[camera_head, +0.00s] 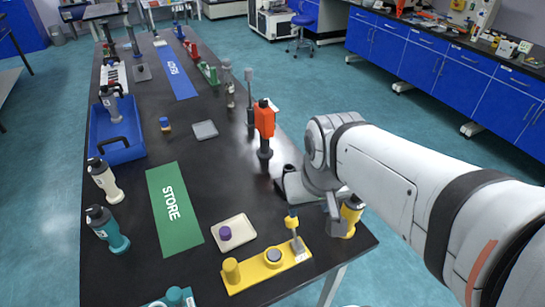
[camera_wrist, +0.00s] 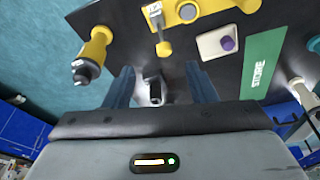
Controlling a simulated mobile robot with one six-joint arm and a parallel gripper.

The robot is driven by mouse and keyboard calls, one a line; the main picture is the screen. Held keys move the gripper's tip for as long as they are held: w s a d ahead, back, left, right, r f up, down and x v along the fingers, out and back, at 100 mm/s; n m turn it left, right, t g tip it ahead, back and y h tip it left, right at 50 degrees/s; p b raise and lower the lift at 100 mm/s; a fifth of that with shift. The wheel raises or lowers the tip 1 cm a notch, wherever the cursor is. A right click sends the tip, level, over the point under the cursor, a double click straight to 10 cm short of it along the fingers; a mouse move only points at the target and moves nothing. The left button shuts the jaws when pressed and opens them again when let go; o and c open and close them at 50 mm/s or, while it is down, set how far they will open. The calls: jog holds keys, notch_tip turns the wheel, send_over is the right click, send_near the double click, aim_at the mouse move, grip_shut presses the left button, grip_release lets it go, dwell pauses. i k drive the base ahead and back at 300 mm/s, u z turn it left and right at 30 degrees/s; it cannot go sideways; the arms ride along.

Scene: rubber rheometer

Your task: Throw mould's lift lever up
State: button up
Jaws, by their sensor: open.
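The mould is a yellow base plate (camera_head: 248,280) at the front right of the black table, with a round grey disc and a yellow post on it. Its lift lever (camera_head: 297,244) is a grey arm with a yellow knob at the right end of the plate. In the wrist view the lever (camera_wrist: 157,26) and the plate (camera_wrist: 184,26) are at the top, with the knob towards me. My gripper (camera_wrist: 160,88) is open, its two dark fingers apart and clear of the lever. In the head view my wrist is just behind the lever; the fingertips are hard to make out.
A yellow bottle (camera_head: 350,217) stands right of the lever, near the table edge. A cream tray with a purple piece (camera_head: 225,233) lies to the left, beside the green STORE mat (camera_head: 168,236). An orange-red tool (camera_head: 264,120) stands upright behind. A small dark-and-white object (camera_wrist: 153,88) shows between my fingers.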

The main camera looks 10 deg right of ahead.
aim_at(293, 223)
jog(key=u, duration=0.05)
jog(key=k, duration=0.5)
jog(key=z, duration=1.9)
jog(key=k, duration=1.25)
jog(key=u, duration=1.05)
jog(key=i, duration=1)
jog(key=u, duration=0.1)
